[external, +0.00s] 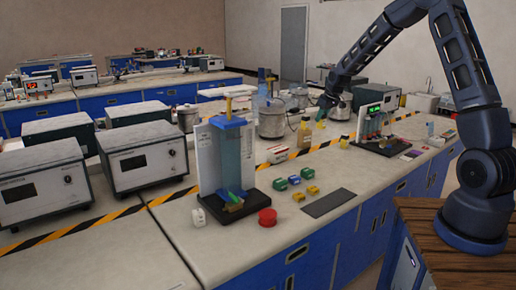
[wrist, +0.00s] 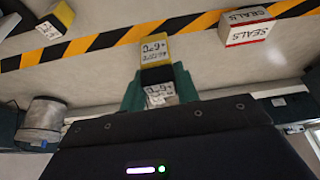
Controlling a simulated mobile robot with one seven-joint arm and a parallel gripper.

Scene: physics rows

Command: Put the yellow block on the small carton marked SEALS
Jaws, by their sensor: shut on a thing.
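Another yellow labelled block (wrist: 56,20) stands across the striped tape. The small white and red SEALS carton (wrist: 249,33) is at the upper right of the wrist view, apart from the gripper. In the external view the carton (external: 277,154) sits by the tape, left of my gripper (external: 321,113).
Striped tape (wrist: 110,38) crosses the bench. A metal pot (wrist: 41,121) stands left in the wrist view. In the external view, small yellow and green blocks (external: 280,184), a red cap (external: 267,217) and a blue-topped stand (external: 230,150) are nearer the front.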

